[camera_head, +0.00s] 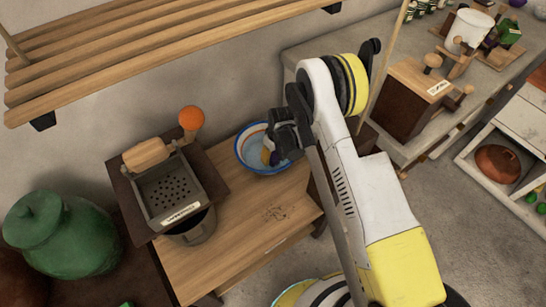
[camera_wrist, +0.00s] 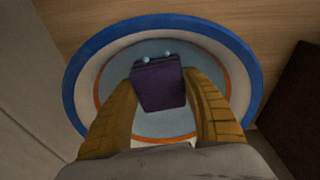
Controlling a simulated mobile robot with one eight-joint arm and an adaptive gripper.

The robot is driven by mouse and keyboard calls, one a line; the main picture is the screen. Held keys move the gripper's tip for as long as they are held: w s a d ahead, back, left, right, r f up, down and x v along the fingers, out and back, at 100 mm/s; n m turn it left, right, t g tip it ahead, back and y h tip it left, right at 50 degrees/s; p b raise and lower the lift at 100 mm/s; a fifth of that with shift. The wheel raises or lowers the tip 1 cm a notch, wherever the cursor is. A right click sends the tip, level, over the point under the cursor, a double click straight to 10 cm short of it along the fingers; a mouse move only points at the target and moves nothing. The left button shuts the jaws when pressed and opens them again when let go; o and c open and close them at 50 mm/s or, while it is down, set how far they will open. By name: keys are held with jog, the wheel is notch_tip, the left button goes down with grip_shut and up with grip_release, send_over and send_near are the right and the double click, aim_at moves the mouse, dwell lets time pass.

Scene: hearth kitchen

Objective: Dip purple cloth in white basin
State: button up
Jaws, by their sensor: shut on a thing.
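The white basin (camera_head: 242,155) has a blue rim and an orange ring inside, and stands on the wooden table beside the wall. In the wrist view the basin (camera_wrist: 92,72) surrounds my fingertips, and its floor looks pale blue-grey. My gripper (camera_wrist: 160,92) is shut on the purple cloth (camera_wrist: 158,88), a small dark folded block between its two yellow-brown fingers. Two small pale spots show at the cloth's upper edge. In the head view my gripper (camera_head: 270,156) reaches over the basin and hides part of it. Whether the cloth touches the basin floor I cannot tell.
A dark box with a perforated grey tray (camera_head: 172,190) and an orange ball (camera_head: 191,118) stand left of the basin. A green jar (camera_head: 60,235) is farther left. A slatted shelf (camera_head: 150,50) hangs above. The table front (camera_head: 270,213) is clear.

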jog(key=shift+r+p, duration=1.9)
jog(key=shift+r, duration=3.05)
